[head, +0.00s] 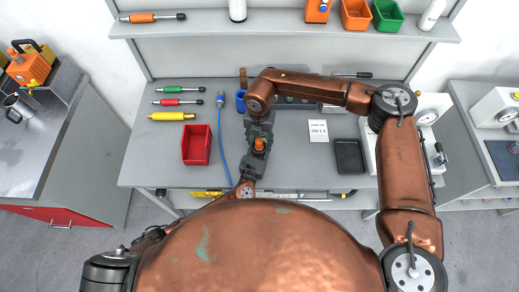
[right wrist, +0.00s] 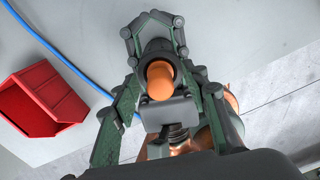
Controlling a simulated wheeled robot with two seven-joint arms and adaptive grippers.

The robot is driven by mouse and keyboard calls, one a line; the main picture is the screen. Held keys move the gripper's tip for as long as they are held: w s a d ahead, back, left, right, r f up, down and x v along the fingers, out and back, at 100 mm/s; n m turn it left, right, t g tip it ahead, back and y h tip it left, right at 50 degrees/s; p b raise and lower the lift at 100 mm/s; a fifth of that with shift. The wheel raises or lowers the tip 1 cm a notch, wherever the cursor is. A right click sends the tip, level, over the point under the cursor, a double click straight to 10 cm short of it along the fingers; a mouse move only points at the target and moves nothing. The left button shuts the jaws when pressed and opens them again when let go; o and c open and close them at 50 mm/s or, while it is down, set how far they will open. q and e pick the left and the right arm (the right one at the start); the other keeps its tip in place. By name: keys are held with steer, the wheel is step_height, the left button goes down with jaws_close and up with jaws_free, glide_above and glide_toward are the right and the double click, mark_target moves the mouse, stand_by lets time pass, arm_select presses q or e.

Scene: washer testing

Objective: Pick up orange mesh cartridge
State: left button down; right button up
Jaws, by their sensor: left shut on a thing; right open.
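The orange cartridge (head: 259,145) shows as a small orange end between my two grippers, over the middle of the workbench. Its mesh is not discernible. In the right wrist view its rounded orange end (right wrist: 160,78) sits in a dark collar. My left gripper (head: 256,162) comes up from the near side and is shut on the cartridge. My right gripper (head: 259,131) reaches in from the far side and is open, with its dark green fingers on either side of the orange end. I cannot tell whether those fingers touch it. The cartridge's lower part is hidden.
A red bin (head: 197,145) and a blue cable (head: 221,135) lie left of the grippers. Green, red and yellow tools (head: 173,116) lie farther left. A black tray (head: 350,156) and a white card (head: 318,131) are to the right. A shelf (head: 215,24) runs along the back.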

steer(key=shift+f, duration=0.35)
steer(key=shift+c, duration=0.7)
jaws_close()
